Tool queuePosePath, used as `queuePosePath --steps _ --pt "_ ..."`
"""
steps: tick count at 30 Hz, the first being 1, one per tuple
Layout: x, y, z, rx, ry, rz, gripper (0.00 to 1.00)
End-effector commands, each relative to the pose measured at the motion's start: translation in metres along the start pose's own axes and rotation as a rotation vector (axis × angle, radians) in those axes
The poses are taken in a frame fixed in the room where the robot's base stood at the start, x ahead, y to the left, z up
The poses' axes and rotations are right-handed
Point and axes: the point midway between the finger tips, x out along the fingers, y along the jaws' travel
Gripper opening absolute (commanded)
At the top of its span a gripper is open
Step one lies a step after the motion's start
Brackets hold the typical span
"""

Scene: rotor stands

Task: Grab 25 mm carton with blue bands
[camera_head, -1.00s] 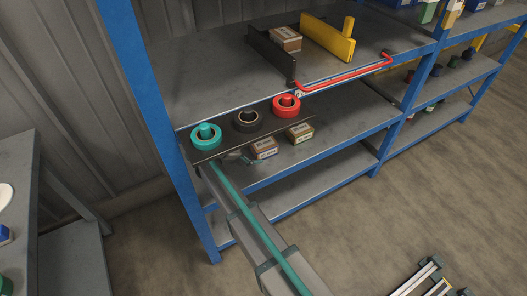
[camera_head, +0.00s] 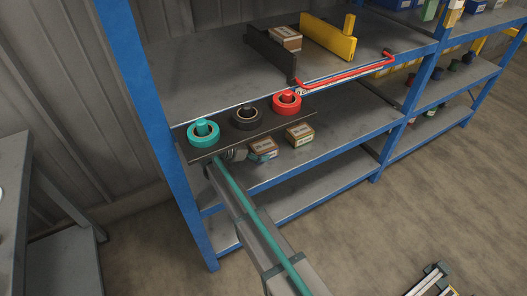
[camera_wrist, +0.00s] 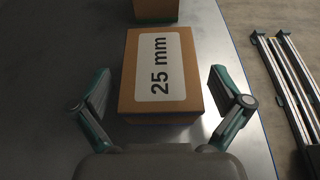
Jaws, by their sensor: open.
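A brown carton with a white label reading "25 mm" (camera_wrist: 160,75) lies between my fingers in the wrist view. A thin blue edge shows low on its near side; the rest of its bands are hidden. In the head view this appears to be the left carton (camera_head: 264,146) on the middle shelf, partly covered by a finger. My gripper (camera_wrist: 160,92) is open, one finger on each side of the carton, with gaps visible. In the head view my gripper (camera_head: 246,155) is small and at the carton's left.
A second carton (camera_head: 300,134) stands just beyond, with a green edge in the wrist view (camera_wrist: 155,12). A dark rack with teal (camera_head: 204,133), black (camera_head: 246,117) and red (camera_head: 287,102) rings hangs above. Another carton (camera_head: 286,39) sits on the upper shelf (camera_head: 210,70).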

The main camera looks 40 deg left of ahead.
Motion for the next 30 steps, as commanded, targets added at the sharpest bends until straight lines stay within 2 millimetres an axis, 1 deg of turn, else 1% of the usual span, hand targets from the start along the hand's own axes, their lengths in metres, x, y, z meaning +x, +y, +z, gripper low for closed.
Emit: queuePosePath --steps 3,8,9,20,21,22,30 --pt "0.0051 0.0 -0.0001 0.0 0.0 0.0 1.0" --pt "0.005 0.0 0.0 0.0 0.0 0.0 1.0" --pt "0.0049 -0.0001 0.0 0.0 0.0 0.0 0.98" --pt "0.0048 -0.0001 0.0 0.001 0.0 0.0 0.38" --pt "0.0048 -0.0001 0.0 0.001 0.0 0.0 0.32" --pt "0.0047 -0.0001 0.0004 0.001 -0.001 0.0 0.3" --pt "0.0043 -0.0001 0.0015 0.001 -0.001 0.0 0.3"
